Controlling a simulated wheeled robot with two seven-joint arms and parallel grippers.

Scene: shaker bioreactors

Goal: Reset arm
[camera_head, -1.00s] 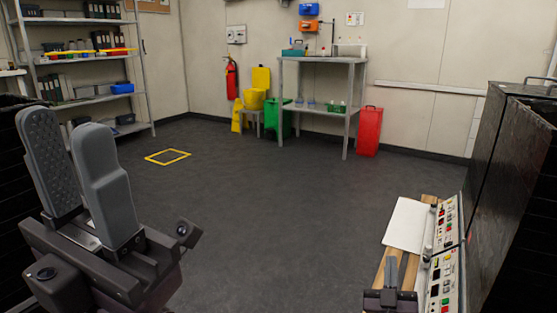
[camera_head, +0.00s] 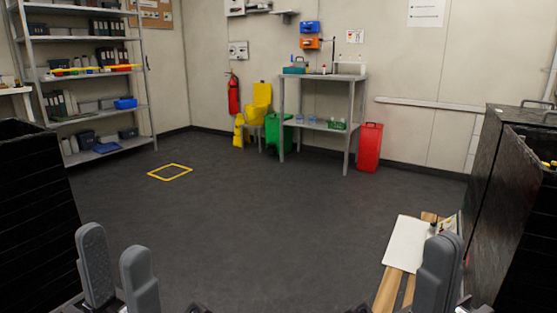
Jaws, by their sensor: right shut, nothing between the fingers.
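My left gripper (camera_head: 113,243) is at the bottom left, its two grey fingers pointing up with a gap between them and nothing held. My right gripper (camera_head: 443,242) is at the bottom right, its fingers together and empty. It stands in front of the wooden board with a white sheet (camera_head: 403,243) and hides part of the control panel (camera_head: 449,222) there. The lower parts of both grippers are cut off by the bottom edge.
A black cabinet (camera_head: 488,180) stands close on the right, and a dark slatted unit (camera_head: 35,210) on the left. Shelves (camera_head: 97,109), a grey table (camera_head: 322,127) and a red bin (camera_head: 369,148) stand by the walls. The middle floor (camera_head: 260,220) is clear.

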